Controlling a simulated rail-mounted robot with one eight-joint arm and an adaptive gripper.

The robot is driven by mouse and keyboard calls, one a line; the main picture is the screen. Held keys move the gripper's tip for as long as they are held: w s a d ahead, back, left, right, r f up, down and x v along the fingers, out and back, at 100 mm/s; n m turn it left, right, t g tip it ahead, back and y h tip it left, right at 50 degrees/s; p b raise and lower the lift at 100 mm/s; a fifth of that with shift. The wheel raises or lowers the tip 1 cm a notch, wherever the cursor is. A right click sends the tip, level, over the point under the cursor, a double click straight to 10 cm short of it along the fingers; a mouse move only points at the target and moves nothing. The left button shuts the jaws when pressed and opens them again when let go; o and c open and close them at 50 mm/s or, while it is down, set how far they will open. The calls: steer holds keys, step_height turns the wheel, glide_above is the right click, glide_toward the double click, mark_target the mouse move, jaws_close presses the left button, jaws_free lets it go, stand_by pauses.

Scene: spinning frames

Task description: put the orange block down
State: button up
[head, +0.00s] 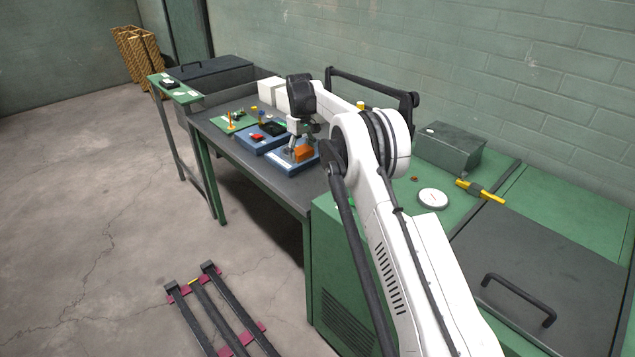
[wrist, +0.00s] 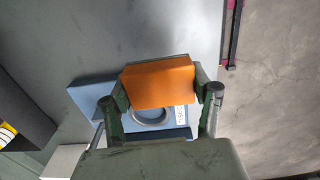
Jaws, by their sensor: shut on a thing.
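The orange block (head: 304,153) is at the end of my arm in the head view, over a blue board on the dark table. In the wrist view the orange block (wrist: 160,84) sits between the two green fingers of my gripper (wrist: 162,92), which is shut on it. Below it is a blue board (wrist: 86,95) with a grey ring (wrist: 150,116) and a small white label (wrist: 181,116). The block hides part of the board. I cannot tell whether the block touches the board.
A second blue board (head: 251,145) with a red piece lies to the left, beside a green board (head: 225,121) with small orange pegs. White boxes (head: 271,91) stand behind. The table's front edge (head: 262,186) is close to the boards.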

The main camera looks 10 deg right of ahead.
glide_above(317, 185)
step_height(317, 185, down, 4)
steer(key=shift+d+f, duration=0.1)
steer(key=shift+f, duration=2.05)
steer(key=shift+f+b, duration=0.35)
steer(key=o, duration=1.1)
steer(key=shift+s, duration=0.1)
steer(key=shift+c, duration=0.2)
steer(key=o, duration=0.4)
steer(key=shift+f, duration=0.15)
